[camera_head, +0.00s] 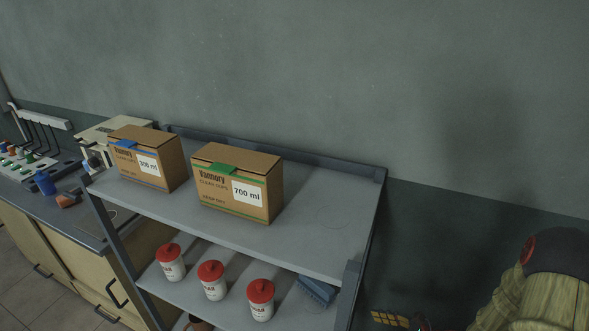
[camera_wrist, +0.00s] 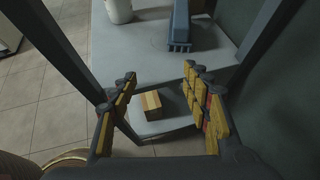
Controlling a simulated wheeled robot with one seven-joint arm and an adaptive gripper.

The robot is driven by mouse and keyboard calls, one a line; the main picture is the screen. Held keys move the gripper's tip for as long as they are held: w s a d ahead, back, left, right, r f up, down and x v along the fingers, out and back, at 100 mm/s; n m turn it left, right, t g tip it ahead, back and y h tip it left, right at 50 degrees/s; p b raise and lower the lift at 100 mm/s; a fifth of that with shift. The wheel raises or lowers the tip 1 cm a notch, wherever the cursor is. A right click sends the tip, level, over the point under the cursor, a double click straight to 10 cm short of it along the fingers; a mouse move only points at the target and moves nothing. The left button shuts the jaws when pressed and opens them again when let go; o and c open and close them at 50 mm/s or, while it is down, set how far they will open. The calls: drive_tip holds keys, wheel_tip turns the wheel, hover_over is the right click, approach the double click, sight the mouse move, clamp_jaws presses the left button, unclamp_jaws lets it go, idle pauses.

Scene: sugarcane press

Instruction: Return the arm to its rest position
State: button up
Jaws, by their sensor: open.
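My gripper (camera_wrist: 167,110) is in the wrist view, with its yellow-padded fingers spread wide apart and nothing between them. Beyond the fingers, lower down, a small wooden block (camera_wrist: 151,104) sits on a lower grey shelf. In the head view, a small yellow-padded part of my gripper (camera_head: 390,319) shows at the bottom edge, right of the shelving unit. Most of my arm is out of the head view.
A grey shelving unit (camera_head: 330,222) carries a 300 ml box (camera_head: 146,158) and a 700 ml box (camera_head: 237,184) on top. Three red-lidded containers and a blue brush (camera_head: 316,291) are on the shelf below. Dark shelf posts flank my gripper. A counter (camera_head: 60,212) stands left.

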drive_tip(key=s+a+r+n+g+h, duration=0.3)
drive_tip(key=s+r+n+g, duration=0.5)
drive_tip(key=s+r+n, duration=0.55)
drive_tip(key=s+a+r+n+t+h, duration=0.1)
drive_tip(key=s+r+n+t+h, duration=0.1)
drive_tip(key=r+n, duration=0.4)
drive_tip(key=s+a+r+n+t+h, duration=0.1)
drive_tip(key=s+r+n+t+h, duration=0.2)
drive_tip(key=r, duration=1.2)
drive_tip(key=n+t+h, duration=0.1)
drive_tip(key=n, duration=0.2)
drive_tip(key=shift+s+a+r, duration=0.2)
drive_tip(key=shift+a+r, duration=0.15)
drive_tip(key=shift+r, duration=0.05)
